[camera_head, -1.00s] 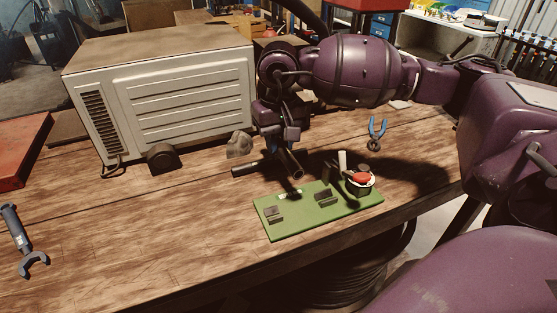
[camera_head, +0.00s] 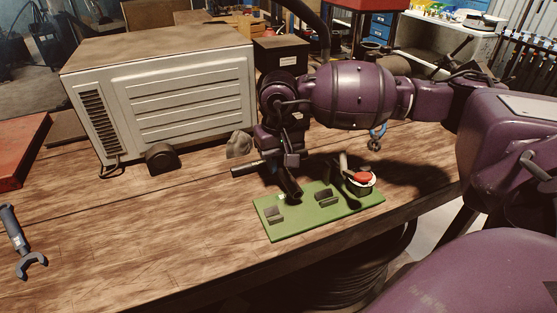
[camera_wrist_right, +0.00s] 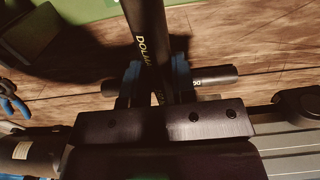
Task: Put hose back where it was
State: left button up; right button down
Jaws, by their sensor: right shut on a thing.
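My right gripper (camera_head: 279,163) is above the far edge of the green board (camera_head: 298,216). It is shut on a black hose (camera_head: 291,187), which slants down toward the board; I cannot tell whether its near end touches. In the right wrist view the same hose (camera_wrist_right: 147,35) with yellowish lettering runs up between the blue fingertips (camera_wrist_right: 156,77) of the gripper. The board carries grey holders (camera_head: 274,214) and (camera_head: 327,196), and a red button (camera_head: 362,177) at its right. Another black tube (camera_head: 247,170) lies behind, partly hidden by the gripper. My left gripper is not in view.
A large white metal box (camera_head: 185,95) stands behind on the left, with a grey stone-like lump (camera_head: 239,145) beside it. A wrench (camera_head: 22,245) lies at far left. Blue-handled pliers (camera_head: 376,138) lie right of the gripper.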

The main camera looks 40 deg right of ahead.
aim_at(279, 162)
jog(key=shift+f, duration=0.45)
jog(key=c, duration=0.9)
grip_release()
jog(key=shift+c, duration=0.2)
jog(key=shift+r, duration=0.5)
notch_tip(279, 162, up, 12)
jog(key=shift+r+p, duration=0.2)
jog(key=shift+p, duration=0.15)
